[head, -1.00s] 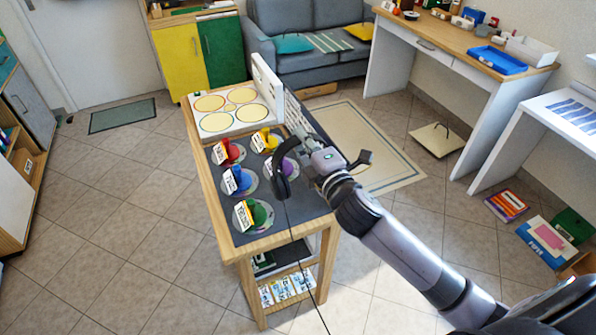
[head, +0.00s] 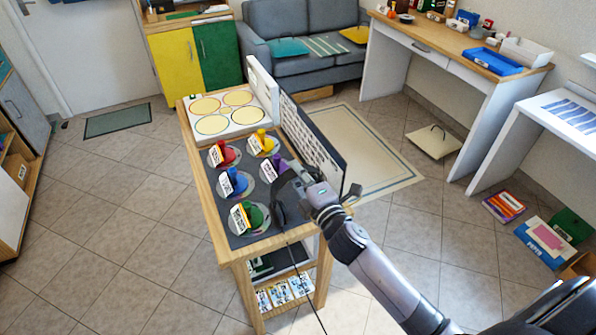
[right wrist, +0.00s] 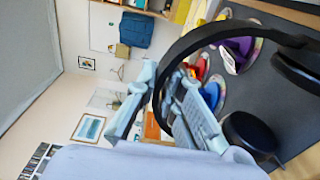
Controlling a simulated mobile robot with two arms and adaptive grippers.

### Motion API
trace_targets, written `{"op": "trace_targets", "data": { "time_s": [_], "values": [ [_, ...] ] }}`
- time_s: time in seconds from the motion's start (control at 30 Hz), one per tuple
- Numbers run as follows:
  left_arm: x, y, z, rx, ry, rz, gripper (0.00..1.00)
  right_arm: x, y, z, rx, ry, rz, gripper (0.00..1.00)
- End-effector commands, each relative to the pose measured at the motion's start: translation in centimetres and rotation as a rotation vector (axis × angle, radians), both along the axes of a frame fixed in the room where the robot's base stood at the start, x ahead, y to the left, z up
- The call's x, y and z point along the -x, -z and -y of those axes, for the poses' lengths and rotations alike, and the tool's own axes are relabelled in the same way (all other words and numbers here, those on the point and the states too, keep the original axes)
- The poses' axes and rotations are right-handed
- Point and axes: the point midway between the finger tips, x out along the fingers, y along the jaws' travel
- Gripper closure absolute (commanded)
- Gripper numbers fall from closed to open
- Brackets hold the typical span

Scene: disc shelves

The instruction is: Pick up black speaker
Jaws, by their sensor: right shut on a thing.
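My right gripper (head: 290,186) is shut on the band of black headphones (head: 279,208) over the near right part of the small wooden table. In the right wrist view the band (right wrist: 210,34) runs between the fingers (right wrist: 165,98), with one ear cup (right wrist: 250,131) hanging below. I cannot tell whether the cups touch the dark table top. I cannot make out a black speaker as such; the held thing looks like headphones. My left gripper is not in view.
The table (head: 213,215) bears several coloured knobs on discs, including a green one (head: 253,213) close beside the headphones. A white board with yellow circles (head: 247,129) lies at its far end. An upright panel (head: 318,148) lines its right side. Floor left is clear.

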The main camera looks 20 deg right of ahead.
Motion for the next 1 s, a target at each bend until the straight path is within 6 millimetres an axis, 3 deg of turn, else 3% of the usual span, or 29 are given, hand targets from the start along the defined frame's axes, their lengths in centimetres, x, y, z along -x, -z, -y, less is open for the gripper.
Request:
{"op": "trace_targets", "data": {
  "time_s": [0.07, 0.1, 0.37, 0.73, 0.87, 1.0],
  "values": [
    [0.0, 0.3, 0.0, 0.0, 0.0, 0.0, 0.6, 0.0, 0.3, 0.0, 0.0, 0.0, 0.002, 1.0],
    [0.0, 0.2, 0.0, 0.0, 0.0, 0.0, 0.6, 0.0, 0.2, 0.0, 0.0, 0.0, 0.0, 0.89],
    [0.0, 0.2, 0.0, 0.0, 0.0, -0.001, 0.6, 0.0, 0.2, 0.0, 0.0, 0.0, 0.0, 0.72],
    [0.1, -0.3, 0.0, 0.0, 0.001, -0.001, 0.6, 0.0, -0.4, 0.0, 0.001, 0.0, 0.001, 0.71],
    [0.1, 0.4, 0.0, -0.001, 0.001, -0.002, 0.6, 1.8, 0.2, 0.2, 0.0, 0.0, -0.002, 0.71],
    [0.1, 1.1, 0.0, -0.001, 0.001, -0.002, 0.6, 4.8, 0.4, 0.3, -0.001, -0.001, -0.003, 0.71]
  ]
}}
